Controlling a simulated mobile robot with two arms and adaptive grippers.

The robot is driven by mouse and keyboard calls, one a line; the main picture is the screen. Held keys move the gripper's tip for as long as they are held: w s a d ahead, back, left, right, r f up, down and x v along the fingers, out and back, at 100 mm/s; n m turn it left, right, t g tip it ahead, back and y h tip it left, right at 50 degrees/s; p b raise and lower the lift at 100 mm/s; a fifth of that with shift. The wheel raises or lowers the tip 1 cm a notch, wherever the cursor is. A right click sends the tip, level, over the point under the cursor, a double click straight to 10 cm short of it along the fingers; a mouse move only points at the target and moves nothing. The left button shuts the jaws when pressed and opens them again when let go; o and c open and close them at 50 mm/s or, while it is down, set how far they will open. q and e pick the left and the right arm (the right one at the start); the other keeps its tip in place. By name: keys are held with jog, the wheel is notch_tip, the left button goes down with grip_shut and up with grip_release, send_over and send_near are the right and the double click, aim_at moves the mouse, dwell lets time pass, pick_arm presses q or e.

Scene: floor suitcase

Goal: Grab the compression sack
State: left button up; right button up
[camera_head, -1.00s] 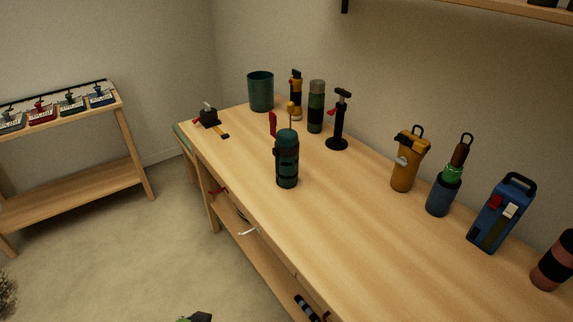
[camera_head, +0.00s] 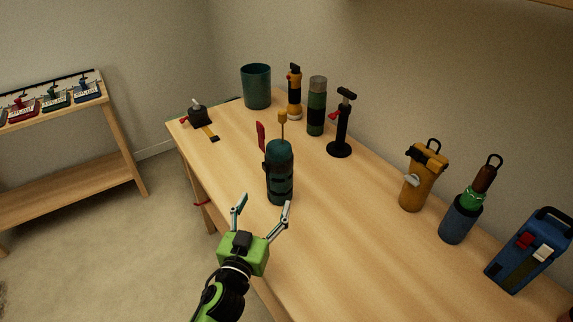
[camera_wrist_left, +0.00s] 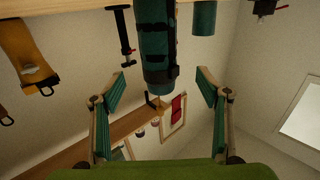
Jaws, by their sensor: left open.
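The compression sack appears to be the dark teal cylinder with black straps (camera_head: 280,178), upright near the table's front edge. In the left wrist view, which looks upside down, the sack (camera_wrist_left: 156,45) shows ahead, between the spread fingers. My left gripper (camera_head: 264,212) is open and empty, in front of the sack at the table's near edge. Its fingers (camera_wrist_left: 160,85) are wide apart, with no contact visible. My right gripper is not in view.
The wooden table (camera_head: 320,240) also holds a teal bin (camera_head: 256,88), a black stand tool (camera_head: 342,125), a yellow holder (camera_head: 420,180), a blue case (camera_head: 527,250) and several bottles. A red-handled and a yellow-handled item (camera_head: 282,117) show just behind the sack. Table right of the sack is clear.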

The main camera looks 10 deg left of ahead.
aim_at(276, 177)
pick_arm(q)
jog(key=w, duration=0.7)
jog(key=shift+w+d+r, duration=0.15)
jog(key=shift+d+r, duration=0.25)
jog(key=shift+w, duration=0.3)
jog(key=shift+w+r, duration=0.15)
jog(key=shift+w, duration=0.35)
jog(key=w, duration=0.4)
jog(key=shift+w+d+b, duration=0.1)
jog(key=shift+d+b, duration=0.1)
jog(key=shift+b, duration=0.1)
jog(key=c, duration=1.5)
jog(key=shift+o, duration=0.2)
jog(key=shift+r, duration=0.1)
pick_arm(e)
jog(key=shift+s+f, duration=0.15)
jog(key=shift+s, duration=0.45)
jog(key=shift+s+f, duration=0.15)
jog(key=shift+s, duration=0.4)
